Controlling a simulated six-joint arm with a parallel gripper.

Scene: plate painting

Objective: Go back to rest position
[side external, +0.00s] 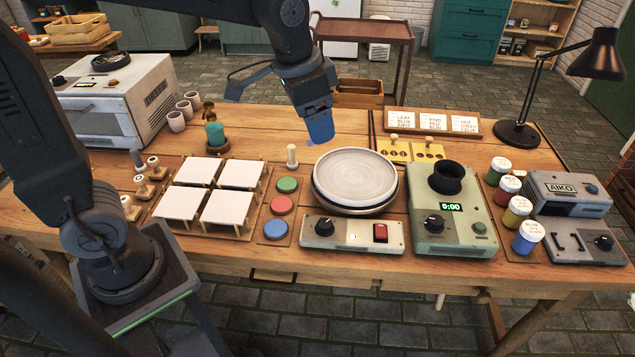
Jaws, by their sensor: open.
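My gripper (317,112) hangs above the back of the table, behind and a little left of the round white plate (355,176). It points down and is open. A blue piece (321,128) shows at its lower end; I cannot tell whether it is part of the gripper or a thing behind it. The plate lies on a round turntable whose control box (352,233) has a dial and a red switch. My gripper is apart from the plate.
White tiles (181,203) on a wooden rack and red, green and blue pads (281,204) lie left of the plate. A green timer device (452,225), several paint jars (518,211), a grey AIKO machine (570,190) and a black lamp (517,134) stand right. A white oven (118,100) stands back left.

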